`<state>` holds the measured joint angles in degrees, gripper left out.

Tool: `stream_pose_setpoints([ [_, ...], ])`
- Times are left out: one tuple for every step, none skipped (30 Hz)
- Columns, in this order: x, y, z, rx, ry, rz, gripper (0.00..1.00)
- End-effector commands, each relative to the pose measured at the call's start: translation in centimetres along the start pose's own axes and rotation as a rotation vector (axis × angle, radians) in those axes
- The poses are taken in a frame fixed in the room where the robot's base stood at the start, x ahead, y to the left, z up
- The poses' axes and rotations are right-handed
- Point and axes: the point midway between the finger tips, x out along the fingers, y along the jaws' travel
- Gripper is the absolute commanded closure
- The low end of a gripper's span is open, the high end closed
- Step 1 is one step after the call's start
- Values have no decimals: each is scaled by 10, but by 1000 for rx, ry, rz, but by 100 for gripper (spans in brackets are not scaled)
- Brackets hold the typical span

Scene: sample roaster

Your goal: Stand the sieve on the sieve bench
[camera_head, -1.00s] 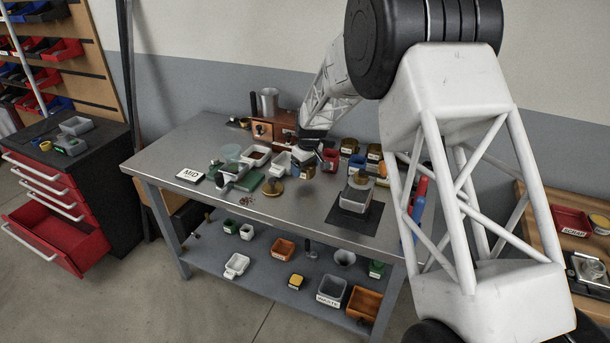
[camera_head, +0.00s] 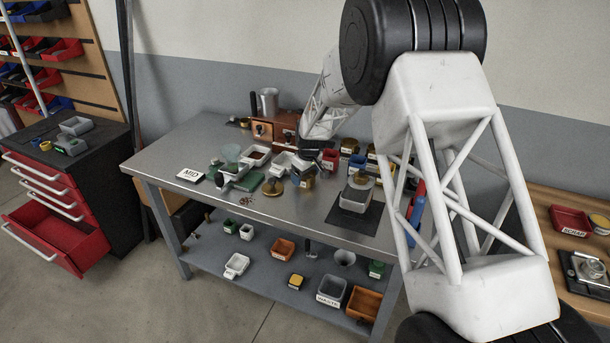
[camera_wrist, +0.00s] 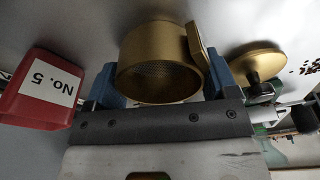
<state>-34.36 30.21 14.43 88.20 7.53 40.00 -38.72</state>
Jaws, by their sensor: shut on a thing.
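The sieve (camera_wrist: 160,62) is a brass cup with a mesh floor and a side handle. In the wrist view it sits between the two blue fingers of my gripper (camera_wrist: 160,85), which is shut on it. In the head view the small brass sieve (camera_head: 308,178) and my gripper (camera_head: 302,180) show above the middle of the steel table, left of the red No. 5 box. Whether the sieve touches the table is unclear. I cannot tell which thing is the sieve bench.
The red No. 5 box (camera_wrist: 45,90) is close beside my gripper. A brass disc with a dark knob (camera_wrist: 255,62) lies on the other side, with dark beans beyond. A grey bin (camera_head: 355,198) stands on a dark mat to the right.

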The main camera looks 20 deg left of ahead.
Motion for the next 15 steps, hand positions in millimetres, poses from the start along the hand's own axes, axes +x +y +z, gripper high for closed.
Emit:
stream_pose_setpoints([
  [0, 0, 0, 0, 0, 0, 17],
  [0, 0, 0, 0, 0, 0, 13],
  [0, 0, 0, 0, 0, 0, 7],
  [0, 0, 0, 0, 0, 0, 2],
  [0, 0, 0, 0, 0, 0, 0],
  [0, 0, 0, 0, 0, 0, 0],
  [0, 0, 0, 0, 0, 0, 0],
  [0, 0, 0, 0, 0, 0, 0],
  [0, 0, 0, 0, 0, 0, 0],
  [0, 0, 0, 0, 0, 0, 0],
  [0, 0, 0, 0, 0, 0, 0],
  [0, 0, 0, 0, 0, 0, 0],
  [0, 0, 0, 0, 0, 0, 0],
  [-1, 0, 0, 0, 0, 0, 0],
  [-2, 0, 0, 0, 0, 0, 0],
])
